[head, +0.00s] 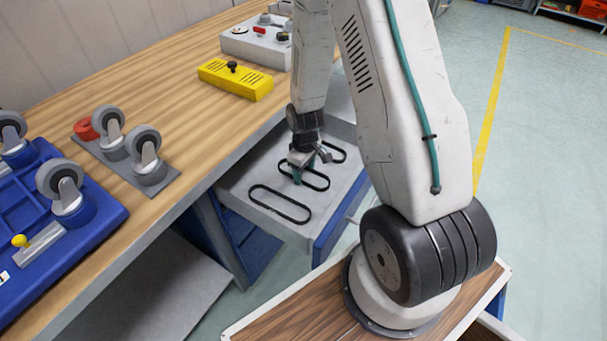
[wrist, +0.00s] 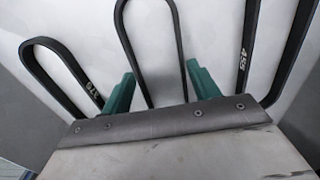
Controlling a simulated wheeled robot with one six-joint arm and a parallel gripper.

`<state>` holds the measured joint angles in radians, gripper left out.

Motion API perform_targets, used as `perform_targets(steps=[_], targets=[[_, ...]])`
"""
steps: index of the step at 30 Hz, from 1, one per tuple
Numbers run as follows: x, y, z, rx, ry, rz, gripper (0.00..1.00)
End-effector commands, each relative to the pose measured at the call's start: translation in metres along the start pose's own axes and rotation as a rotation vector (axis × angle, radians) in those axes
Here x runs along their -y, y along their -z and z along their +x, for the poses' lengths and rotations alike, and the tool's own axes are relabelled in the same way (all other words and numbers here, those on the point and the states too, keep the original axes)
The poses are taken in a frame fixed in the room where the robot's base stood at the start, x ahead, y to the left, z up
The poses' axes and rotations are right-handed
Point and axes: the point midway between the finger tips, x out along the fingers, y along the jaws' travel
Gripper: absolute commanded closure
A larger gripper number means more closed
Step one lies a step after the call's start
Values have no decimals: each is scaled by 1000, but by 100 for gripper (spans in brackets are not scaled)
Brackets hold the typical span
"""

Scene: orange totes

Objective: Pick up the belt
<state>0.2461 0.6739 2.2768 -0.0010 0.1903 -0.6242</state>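Three black looped belts lie flat on a grey drawer-like surface. The near belt (head: 282,195) is fully visible in the head view. My gripper (head: 310,168) is low over the middle belt (head: 328,184), partly covering it. The far belt (head: 344,155) is partly hidden by my arm. In the wrist view, my gripper's two green fingers (wrist: 162,86) are apart, with the middle belt's two strands (wrist: 184,50) between them. Whether the fingers touch the belt, I cannot tell. The belts to the left (wrist: 74,63) and right (wrist: 297,50) carry small printed marks.
The grey surface (head: 240,195) adjoins a wooden workbench (head: 190,75). The bench holds a yellow block (head: 236,82), a grey box with knobs (head: 255,42), caster wheels on a grey plate (head: 165,185) and a blue tray (head: 100,215). Floor is open at the right.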

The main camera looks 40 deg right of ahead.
Motion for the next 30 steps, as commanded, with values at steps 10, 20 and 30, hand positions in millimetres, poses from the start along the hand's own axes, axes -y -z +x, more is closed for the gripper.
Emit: perform_targets(steps=[10,20,30], targets=[[0,0,0,0,0,0,68],[0,1,-22,-2,-1,0,68],[-1,1,-108,-6,-4,0,68]])
